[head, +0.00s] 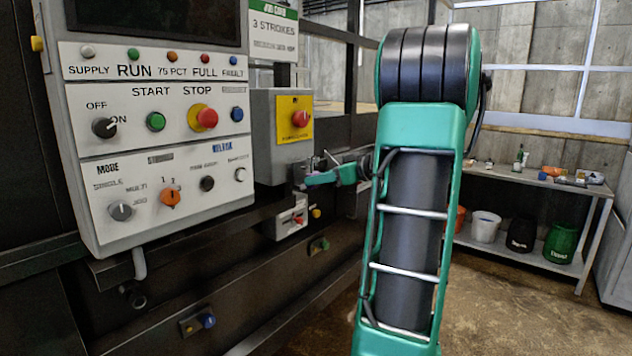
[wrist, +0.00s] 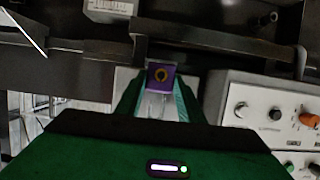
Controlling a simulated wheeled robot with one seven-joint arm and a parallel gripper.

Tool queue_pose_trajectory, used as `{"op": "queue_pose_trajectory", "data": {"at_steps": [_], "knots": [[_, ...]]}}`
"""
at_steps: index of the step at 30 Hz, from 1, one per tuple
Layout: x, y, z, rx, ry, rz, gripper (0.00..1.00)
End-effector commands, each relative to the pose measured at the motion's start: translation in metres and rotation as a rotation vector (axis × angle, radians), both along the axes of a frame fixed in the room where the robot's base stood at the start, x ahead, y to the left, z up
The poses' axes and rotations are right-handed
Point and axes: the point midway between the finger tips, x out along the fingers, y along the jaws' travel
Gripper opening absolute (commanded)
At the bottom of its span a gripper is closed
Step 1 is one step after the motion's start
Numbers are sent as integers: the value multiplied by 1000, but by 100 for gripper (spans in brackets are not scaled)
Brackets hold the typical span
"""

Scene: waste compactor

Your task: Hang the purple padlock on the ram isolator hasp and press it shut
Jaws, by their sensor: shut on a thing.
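The purple padlock (wrist: 161,75) is between the fingertips of my gripper (wrist: 158,98) in the wrist view. Its purple face with a dark, gold-ringed round centre points at the camera. The gripper is shut on it. In the head view my gripper (head: 312,180) is just below a grey box with a yellow plate and red knob (head: 300,118). A smaller pale box with a red handle (head: 293,221) sits below the gripper. I cannot tell which box is the ram isolator. I cannot make out the hasp, or the padlock in the head view.
A control panel (head: 160,150) with knobs and buttons projects left of the gripper. A dark horizontal rail (head: 180,243) runs beneath it. A shelf table (head: 520,178) with small items and buckets stands at the back right. Open floor lies before it.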

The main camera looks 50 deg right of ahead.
Motion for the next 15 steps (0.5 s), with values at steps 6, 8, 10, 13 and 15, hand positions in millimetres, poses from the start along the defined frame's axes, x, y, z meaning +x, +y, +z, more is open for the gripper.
{"op": "queue_pose_trajectory", "data": {"at_steps": [6,8,10,13,15], "knots": [[1,0,0,0,0,0,16],[1,0,0,0,0,0,16],[3,0,0,0,0,0,16],[4,0,0,0,0,0,16],[5,0,0,0,0,0,16]]}}
